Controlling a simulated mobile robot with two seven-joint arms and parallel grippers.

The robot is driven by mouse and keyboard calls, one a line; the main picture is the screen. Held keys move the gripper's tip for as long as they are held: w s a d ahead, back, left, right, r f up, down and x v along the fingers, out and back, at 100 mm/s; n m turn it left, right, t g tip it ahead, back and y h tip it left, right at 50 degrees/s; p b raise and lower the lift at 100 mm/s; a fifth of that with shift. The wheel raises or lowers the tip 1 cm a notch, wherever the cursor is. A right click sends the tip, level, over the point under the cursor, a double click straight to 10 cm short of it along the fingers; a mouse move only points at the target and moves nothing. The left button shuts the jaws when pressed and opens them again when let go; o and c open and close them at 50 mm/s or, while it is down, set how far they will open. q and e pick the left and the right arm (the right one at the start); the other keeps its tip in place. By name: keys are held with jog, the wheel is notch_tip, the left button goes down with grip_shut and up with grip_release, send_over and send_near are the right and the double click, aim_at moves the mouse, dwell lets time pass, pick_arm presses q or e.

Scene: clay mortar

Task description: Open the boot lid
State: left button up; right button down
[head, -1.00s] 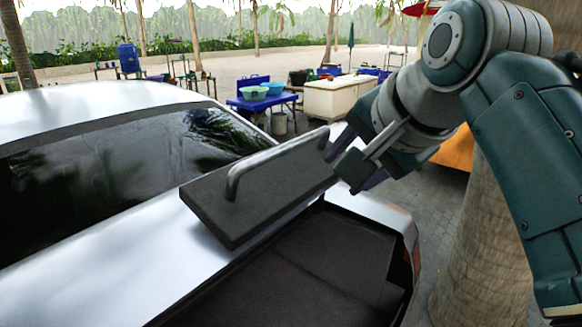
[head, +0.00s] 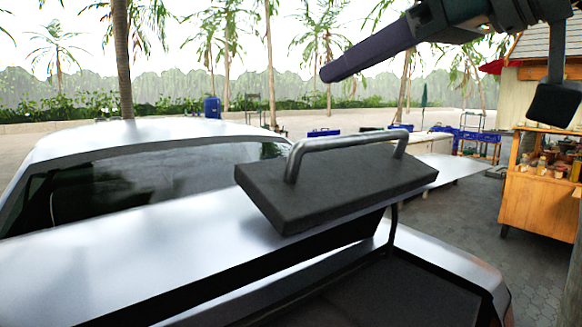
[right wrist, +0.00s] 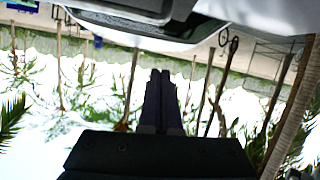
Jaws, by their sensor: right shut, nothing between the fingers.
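The silver boot lid (head: 215,225) of the car is raised, with a dark gap and boot interior (head: 400,290) showing under it and a thin strut (head: 392,232) at its right. A dark block (head: 330,188) with a metal bar handle (head: 345,141) sits on the lid. My right gripper (head: 330,72) is up at the top right, above and apart from the handle. In the right wrist view its purple fingers (right wrist: 160,80) are together and empty. My left gripper is out of view.
The car's rear window (head: 140,180) and roof (head: 150,130) lie left of the lid. A wooden food stall (head: 535,195) stands at the right on grey paving. Pale counters (head: 420,145), blue tables and palms stand farther back. Open paving lies between car and stall.

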jog(key=p+x, duration=0.5)
jog(key=x, duration=0.4)
jog(key=shift+w+a+f, duration=0.15)
jog(key=shift+a+f, duration=0.05)
jog(key=shift+a, duration=0.05)
jog(key=shift+s+d+f+p, duration=0.4)
jog(key=shift+d+f+p, duration=0.05)
jog(key=shift+f, duration=0.25)
jog(key=shift+s+d+f+p, duration=0.35)
jog(key=shift+d+f+p, duration=0.1)
jog(key=shift+f, duration=0.25)
